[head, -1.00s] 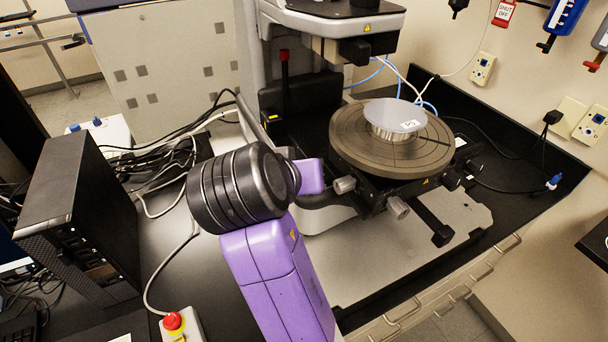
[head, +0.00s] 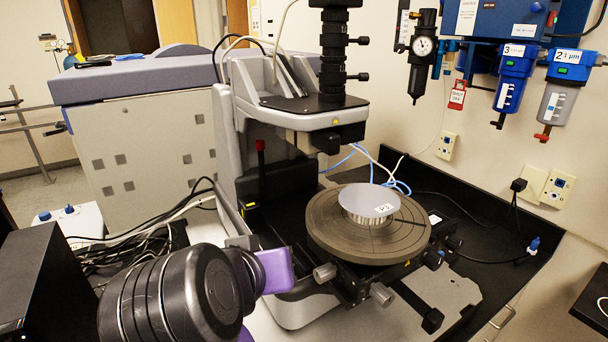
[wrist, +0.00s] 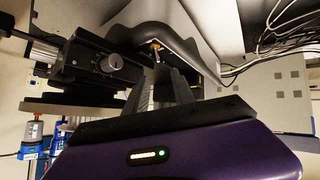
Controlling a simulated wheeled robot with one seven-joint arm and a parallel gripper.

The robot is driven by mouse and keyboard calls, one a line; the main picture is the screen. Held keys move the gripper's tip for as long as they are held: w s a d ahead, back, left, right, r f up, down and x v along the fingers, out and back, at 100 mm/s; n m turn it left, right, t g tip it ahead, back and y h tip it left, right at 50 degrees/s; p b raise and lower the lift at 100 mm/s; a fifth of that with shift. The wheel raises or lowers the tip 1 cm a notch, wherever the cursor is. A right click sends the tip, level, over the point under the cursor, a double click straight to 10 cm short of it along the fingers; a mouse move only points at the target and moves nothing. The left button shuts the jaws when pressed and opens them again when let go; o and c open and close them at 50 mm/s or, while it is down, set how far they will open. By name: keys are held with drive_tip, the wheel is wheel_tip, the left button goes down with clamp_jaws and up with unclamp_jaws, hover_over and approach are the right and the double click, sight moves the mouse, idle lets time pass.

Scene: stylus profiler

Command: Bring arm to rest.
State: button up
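My arm shows at the lower left of the head view, with a black ringed joint and a purple part beyond it, in front of the stylus profiler (head: 232,130). My gripper's fingers are hidden in the head view. In the wrist view my gripper (wrist: 164,88) shows two dark fingers with a gap between them and nothing held. The profiler's underside and a knob (wrist: 114,62) are beyond the fingers. The round stage (head: 335,240) carries a silver disc (head: 370,199) with a small label, to the right of my arm and apart from it.
A black computer box (head: 40,285) stands left of my arm, with tangled cables (head: 125,250) behind it. A grey cabinet (head: 150,150) is at the back left. Blue filters (head: 514,80) and a gauge (head: 423,46) hang on the right wall. The black tray's right part is mostly clear.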

drive_tip(key=w+a+r+n+t+y, duration=0.2)
drive_tip(key=w+a+r+t+y, duration=0.1)
drive_tip(key=a+r, duration=0.15)
drive_tip(key=s+d+f+n+t+y+b, duration=0.2)
drive_tip(key=s+d+f+t+y, duration=0.25)
drive_tip(key=s+d+f, duration=0.8)
drive_tip(key=s+d+f+m+g+h+b, duration=0.1)
drive_tip(key=s+d+f+m+h, duration=0.1)
drive_tip(key=s+d+f, duration=0.3)
drive_tip(key=s+d+f+m+g+h+b, duration=0.1)
drive_tip(key=s+d+f+m+h, duration=0.1)
drive_tip(key=s+d+f, duration=0.3)
drive_tip(key=s+d+f+m+g+h+b, duration=0.1)
drive_tip(key=s+d+f, duration=0.3)
drive_tip(key=s+d, duration=0.5)
drive_tip(key=s+m+h, duration=0.1)
drive_tip(key=s, duration=0.6)
drive_tip(key=shift+d+f+b, duration=0.35)
drive_tip(key=shift+f, duration=0.05)
